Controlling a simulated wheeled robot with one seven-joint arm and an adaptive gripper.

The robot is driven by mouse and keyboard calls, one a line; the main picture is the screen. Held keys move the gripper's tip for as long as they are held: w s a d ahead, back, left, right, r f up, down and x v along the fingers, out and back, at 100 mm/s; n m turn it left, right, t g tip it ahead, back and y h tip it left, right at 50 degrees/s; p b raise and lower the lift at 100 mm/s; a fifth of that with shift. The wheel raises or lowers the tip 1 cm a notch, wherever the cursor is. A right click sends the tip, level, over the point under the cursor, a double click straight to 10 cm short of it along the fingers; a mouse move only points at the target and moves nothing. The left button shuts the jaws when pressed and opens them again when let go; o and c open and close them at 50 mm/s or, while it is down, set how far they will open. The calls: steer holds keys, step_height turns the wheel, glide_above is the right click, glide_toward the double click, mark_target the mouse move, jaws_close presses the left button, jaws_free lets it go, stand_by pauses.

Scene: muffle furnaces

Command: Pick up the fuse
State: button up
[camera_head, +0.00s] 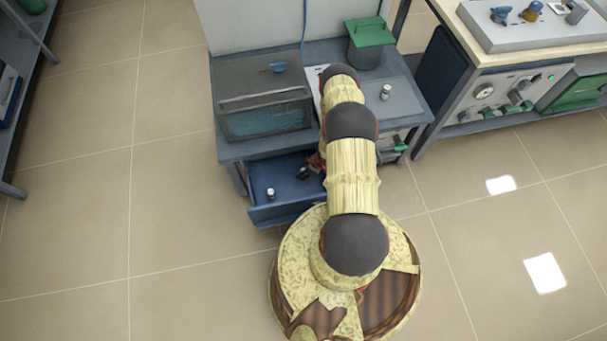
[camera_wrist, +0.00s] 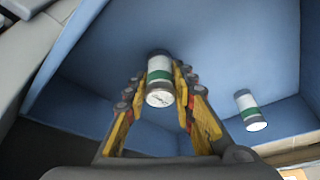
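A white fuse with a green band and metal ends (camera_wrist: 160,75) is between my gripper's fingertips (camera_wrist: 160,82) in the wrist view. The yellow fingers close in on both its sides and appear to touch it. A second, similar fuse (camera_wrist: 250,110) stands apart to the right inside the blue drawer (camera_wrist: 225,45). In the head view this other fuse (camera_head: 270,193) is at the left of the open drawer (camera_head: 285,213). My gripper (camera_head: 312,170) reaches into the drawer's right part, and my arm hides most of it and the fuse it holds.
Another small fuse-like cylinder (camera_head: 385,91) stands on the bench top beside a green-lidded container (camera_head: 368,42). A glass-fronted box (camera_head: 265,110) sits above the drawer. The drawer walls surround my gripper closely.

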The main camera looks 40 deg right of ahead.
jaws_close()
steer(key=shift+r, duration=0.15)
